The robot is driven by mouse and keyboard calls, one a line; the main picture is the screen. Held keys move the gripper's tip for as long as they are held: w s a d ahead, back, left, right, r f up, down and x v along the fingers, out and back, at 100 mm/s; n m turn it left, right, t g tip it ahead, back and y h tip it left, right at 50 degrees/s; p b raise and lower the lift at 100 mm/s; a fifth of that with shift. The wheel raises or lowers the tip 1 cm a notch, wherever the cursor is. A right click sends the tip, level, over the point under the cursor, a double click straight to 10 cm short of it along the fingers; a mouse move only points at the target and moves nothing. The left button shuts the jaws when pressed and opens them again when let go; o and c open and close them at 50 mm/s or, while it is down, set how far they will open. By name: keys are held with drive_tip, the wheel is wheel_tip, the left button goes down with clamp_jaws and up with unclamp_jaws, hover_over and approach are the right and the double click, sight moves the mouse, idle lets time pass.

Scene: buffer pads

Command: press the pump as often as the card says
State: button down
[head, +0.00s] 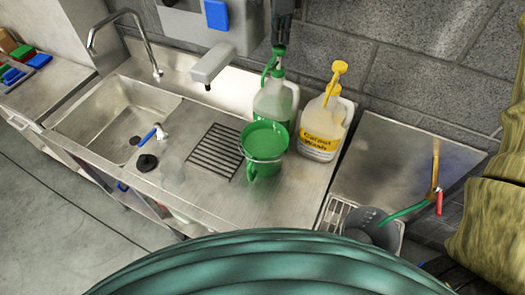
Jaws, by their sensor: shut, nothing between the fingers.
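A clear jug with a green pump (272,62) stands at the back of the steel counter; green-tinted liquid shows inside. A second jug with a yellow pump (337,75) and a yellow label that seems to end in "Wash" stands to its right. My gripper (281,42) is shut and empty, pointing down at the top edge of the view, at the green pump's head. I cannot tell whether it touches it. A green pitcher (264,142) stands in front of the green-pump jug. I see no card with a readable number.
A sink (115,118) with a tap (125,15) is at left. A grey spout (212,65) juts from a wall box. A drain grate (216,150) lies left of the pitcher. A grey bucket (362,226) sits at right. A teal ribbed shape (260,265) fills the bottom.

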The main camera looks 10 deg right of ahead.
sight(280, 47)
drive_tip(key=shift+s+f+b, duration=0.1)
drive_tip(key=shift+f+b, duration=0.25)
drive_tip(key=shift+f, duration=1.9)
drive_tip(key=shift+r, duration=0.1)
drive_tip(key=shift+r+p, duration=1.2)
drive_tip(key=shift+r, duration=1.35)
drive_tip(key=shift+r, duration=2.5)
drive_tip(key=shift+a, duration=0.1)
